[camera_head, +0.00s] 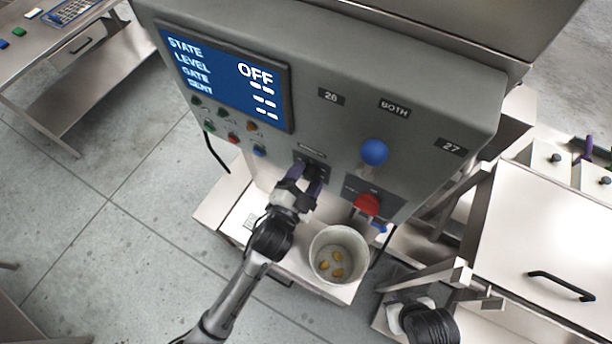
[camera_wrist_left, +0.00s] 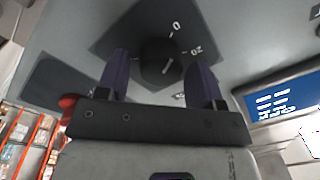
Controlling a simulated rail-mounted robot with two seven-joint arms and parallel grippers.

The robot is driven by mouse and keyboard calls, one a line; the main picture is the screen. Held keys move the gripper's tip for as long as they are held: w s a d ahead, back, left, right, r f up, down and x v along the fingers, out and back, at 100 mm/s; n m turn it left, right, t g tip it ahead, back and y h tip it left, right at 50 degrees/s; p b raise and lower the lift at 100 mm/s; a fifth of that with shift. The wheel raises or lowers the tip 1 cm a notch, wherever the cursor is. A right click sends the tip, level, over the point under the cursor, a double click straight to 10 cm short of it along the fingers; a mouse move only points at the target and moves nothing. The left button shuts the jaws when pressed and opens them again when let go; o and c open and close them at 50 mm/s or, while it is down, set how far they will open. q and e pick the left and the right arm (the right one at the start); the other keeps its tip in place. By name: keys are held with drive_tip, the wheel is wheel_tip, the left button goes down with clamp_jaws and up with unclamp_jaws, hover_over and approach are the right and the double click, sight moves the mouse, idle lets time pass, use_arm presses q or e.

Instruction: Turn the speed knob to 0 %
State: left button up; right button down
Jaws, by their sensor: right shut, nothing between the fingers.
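The speed knob (camera_wrist_left: 158,62) is a dark round knob on a black plate (camera_wrist_left: 212,30) with white marks; "0" and "20" are legible. Its short white pointer line slants to the upper right, roughly toward the 0-to-20 side; the exact setting is unclear. In the head view the knob area (camera_head: 313,168) is partly hidden by my left gripper (camera_head: 304,186). The left gripper's two purple fingers (camera_wrist_left: 160,75) stand open on either side of the knob, with a narrow gap visible at the left finger. My right gripper (camera_head: 408,314) is low at the right, away from the panel.
The panel screen (camera_head: 230,80) reads STATE OFF. Small coloured buttons (camera_head: 234,139) sit below it. A blue knob (camera_head: 374,152) and a red knob (camera_head: 367,204) are right of the speed knob. A white bucket (camera_head: 317,248) with several brownish pieces stands below.

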use_arm(q)
drive_tip(key=shift+o, duration=0.5)
drive_tip(key=shift+s, duration=0.1)
drive_tip(key=shift+s+a, duration=0.15)
drive_tip(key=shift+s, duration=0.05)
drive_tip(key=b+v, duration=0.3)
drive_tip(key=v, duration=1)
